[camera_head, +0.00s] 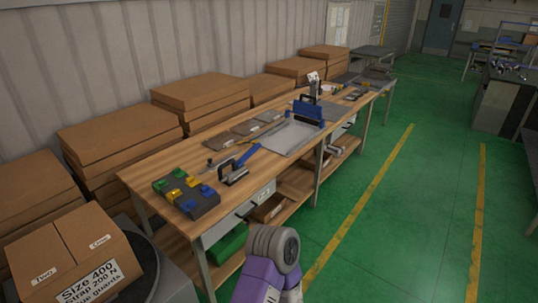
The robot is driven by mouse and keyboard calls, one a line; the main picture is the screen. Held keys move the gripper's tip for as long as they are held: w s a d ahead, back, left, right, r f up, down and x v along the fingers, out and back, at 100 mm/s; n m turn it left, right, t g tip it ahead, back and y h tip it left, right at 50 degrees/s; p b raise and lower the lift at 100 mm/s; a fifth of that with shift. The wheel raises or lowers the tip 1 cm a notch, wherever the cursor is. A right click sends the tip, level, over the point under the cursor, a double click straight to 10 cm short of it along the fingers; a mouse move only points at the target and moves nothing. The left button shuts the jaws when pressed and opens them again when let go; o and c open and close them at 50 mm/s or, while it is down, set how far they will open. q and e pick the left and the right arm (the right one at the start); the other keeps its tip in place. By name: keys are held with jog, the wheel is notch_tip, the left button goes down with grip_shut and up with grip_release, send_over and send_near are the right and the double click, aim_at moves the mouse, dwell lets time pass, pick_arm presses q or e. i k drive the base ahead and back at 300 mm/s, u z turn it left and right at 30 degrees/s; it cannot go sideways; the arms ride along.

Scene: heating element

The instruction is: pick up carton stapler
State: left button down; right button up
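A tool with a long blue lever and a grey metal body (235,173) lies on the near part of the wooden workbench (154,170); it looks like the carton stapler, though it is small in view. Nothing holds it. A purple and grey part of one of my arms shows at the bottom middle, in front of the bench and apart from the tool. No gripper fingers are visible.
A dark block with coloured pieces (202,204) sits at the bench's near end. A blue device (308,111) stands farther back by a grey plate (289,137). Cardboard stacks (201,91) line the wall. A labelled carton (72,255) is lower left. Green floor right of the bench is clear.

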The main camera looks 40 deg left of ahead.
aim_at(230, 178)
jog(key=u, duration=0.6)
jog(key=i, duration=1.35)
jog(key=u, duration=1.25)
